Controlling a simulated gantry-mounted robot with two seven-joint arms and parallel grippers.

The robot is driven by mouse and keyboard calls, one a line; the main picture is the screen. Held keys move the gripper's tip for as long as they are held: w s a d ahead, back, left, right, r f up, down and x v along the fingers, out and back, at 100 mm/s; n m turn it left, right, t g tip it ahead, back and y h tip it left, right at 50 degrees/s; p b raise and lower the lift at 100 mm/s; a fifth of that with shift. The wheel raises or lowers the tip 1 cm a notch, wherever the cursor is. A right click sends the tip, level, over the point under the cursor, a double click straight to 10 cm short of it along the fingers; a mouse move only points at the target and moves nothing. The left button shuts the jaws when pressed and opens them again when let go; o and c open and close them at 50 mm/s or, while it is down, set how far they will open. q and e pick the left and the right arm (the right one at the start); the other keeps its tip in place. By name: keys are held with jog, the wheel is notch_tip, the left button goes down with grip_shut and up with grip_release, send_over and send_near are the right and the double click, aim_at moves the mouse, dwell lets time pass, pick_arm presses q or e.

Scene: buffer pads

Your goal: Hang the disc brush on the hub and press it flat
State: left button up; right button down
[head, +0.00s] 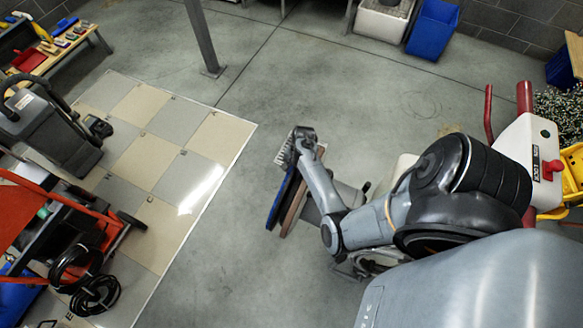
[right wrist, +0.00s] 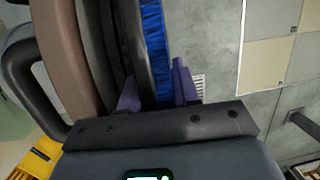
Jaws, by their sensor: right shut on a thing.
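The disc brush (head: 281,196) stands on edge in the head view, its blue bristles facing left. A brownish round part (head: 299,207) of the machine stands upright close beside it on the right; the hub itself is hidden between them. My right gripper (head: 296,150) is at the brush's upper edge. In the right wrist view, the purple fingers of my right gripper (right wrist: 157,88) are shut on the rim of the brush (right wrist: 155,40), one on each side. The brown part (right wrist: 62,50) runs along its left side there, and I cannot tell whether they touch. My left gripper is out of view.
The white machine body (head: 525,150) with red handles stands at the right, near a yellow cart (head: 574,175). A tiled floor panel (head: 150,150), a grey vacuum (head: 45,130) and a red cart (head: 50,225) are at the left. A post (head: 203,40) stands behind; open floor lies between.

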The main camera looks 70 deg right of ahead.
jog(key=shift+s+f, duration=0.15)
jog(key=shift+s, duration=0.15)
jog(key=shift+s+p, duration=0.1)
jog(key=shift+p, duration=0.25)
dwell(0.4)
jog(key=shift+g+p, duration=0.3)
jog(key=shift+f, duration=0.35)
dwell(0.8)
